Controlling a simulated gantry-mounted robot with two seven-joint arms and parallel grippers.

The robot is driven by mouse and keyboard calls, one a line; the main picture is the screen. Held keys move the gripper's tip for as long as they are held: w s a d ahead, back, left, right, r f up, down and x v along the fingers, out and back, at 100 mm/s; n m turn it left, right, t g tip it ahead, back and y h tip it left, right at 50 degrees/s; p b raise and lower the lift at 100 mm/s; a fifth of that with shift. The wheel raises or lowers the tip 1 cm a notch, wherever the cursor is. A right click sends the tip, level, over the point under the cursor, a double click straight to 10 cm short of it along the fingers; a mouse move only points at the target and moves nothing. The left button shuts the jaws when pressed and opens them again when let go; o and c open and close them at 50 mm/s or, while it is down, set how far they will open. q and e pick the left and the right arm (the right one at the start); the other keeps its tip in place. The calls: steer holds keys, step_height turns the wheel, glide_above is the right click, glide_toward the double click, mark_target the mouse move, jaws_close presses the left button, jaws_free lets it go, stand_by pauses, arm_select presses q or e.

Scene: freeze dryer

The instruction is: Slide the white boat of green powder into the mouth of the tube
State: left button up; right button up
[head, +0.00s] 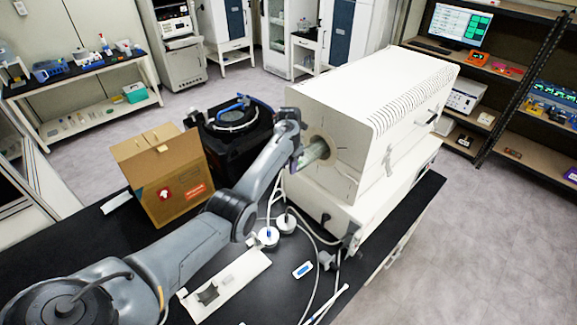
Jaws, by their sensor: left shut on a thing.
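The tube (314,151) is a pale greenish glass cylinder that sticks out of the round port in the left face of the white furnace (350,110). My left arm reaches up from the lower left, and its gripper (298,158) is right at the tube's open end. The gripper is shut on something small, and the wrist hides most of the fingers. The white boat and its green powder cannot be made out; they are hidden or too small at the gripper. My right gripper is out of view.
Two white round flanges (268,237) with hoses stand below the tube on the black bench. A white stand (227,285), a small blue-and-white item (302,270) and a white rod (330,304) lie in front. A cardboard box (165,178) and a black device (232,122) stand left.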

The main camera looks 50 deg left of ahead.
arm_select(q)
steer(key=o, duration=1)
steer(key=shift+r, duration=0.1)
steer(key=shift+r+p, duration=1.35)
steer(key=shift+p, duration=0.15)
steer(key=shift+s+r, duration=0.1)
steer(key=shift+s+d+r+p, duration=0.15)
steer(key=shift+s+r, duration=0.3)
steer(key=shift+r, duration=0.35)
steer(key=shift+s+a+r+p, duration=0.15)
steer(key=shift+s+r, duration=0.35)
steer(key=shift+r, duration=0.25)
steer(key=shift+s+d+r+p, duration=0.15)
steer(key=shift+s+r, duration=0.3)
steer(key=shift+r, duration=0.35)
